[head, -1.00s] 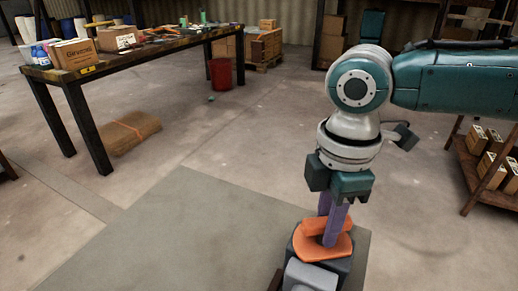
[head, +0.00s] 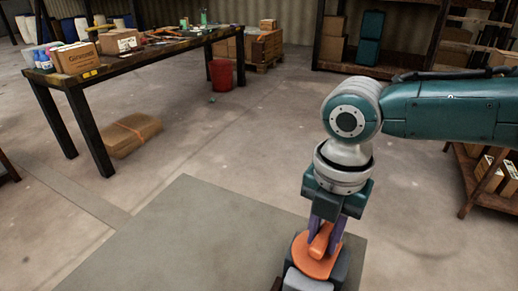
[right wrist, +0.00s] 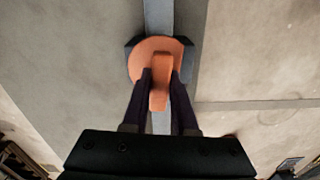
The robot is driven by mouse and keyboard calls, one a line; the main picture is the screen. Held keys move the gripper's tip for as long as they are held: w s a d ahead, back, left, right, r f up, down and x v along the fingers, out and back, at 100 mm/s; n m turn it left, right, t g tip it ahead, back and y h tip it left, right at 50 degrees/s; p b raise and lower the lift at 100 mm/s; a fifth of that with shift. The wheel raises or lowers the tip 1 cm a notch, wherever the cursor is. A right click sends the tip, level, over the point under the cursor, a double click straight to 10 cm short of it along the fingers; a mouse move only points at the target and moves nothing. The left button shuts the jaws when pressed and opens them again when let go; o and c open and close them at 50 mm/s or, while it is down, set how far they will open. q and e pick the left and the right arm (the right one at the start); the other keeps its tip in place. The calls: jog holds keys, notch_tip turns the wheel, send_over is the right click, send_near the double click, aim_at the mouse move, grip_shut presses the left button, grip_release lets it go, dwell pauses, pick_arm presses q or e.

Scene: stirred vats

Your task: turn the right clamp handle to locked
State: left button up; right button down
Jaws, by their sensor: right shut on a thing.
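The clamp handle (head: 320,241) is an orange bar on a round orange disc (head: 314,263), low at the right in the head view. The disc sits on a dark block with a light grey top (head: 306,281). My right gripper (head: 325,244) points down from above, its purple-grey fingers on either side of the bar. In the right wrist view, the right gripper (right wrist: 161,82) is shut on the handle (right wrist: 160,84), which lies lengthwise between the fingers. The disc (right wrist: 150,48) shows around it. No locked mark is readable. My left gripper is out of view.
A workbench (head: 70,81) with boxes and tools stands at the back left, with a flat brown package (head: 130,135) on the floor by it. A red bin (head: 221,76) stands behind. A low shelf with boxes (head: 492,176) is at the right. The floor between is clear.

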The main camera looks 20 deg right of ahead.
aim_at(324, 234)
jog(key=shift+a+n, duration=0.1)
jog(key=shift+n, duration=0.5)
jog(key=shift+r, duration=0.1)
jog(key=c, duration=0.7)
grip_release()
notch_tip(324, 234, up, 10)
jog(key=p, duration=0.2)
jog(key=shift+p, duration=0.3)
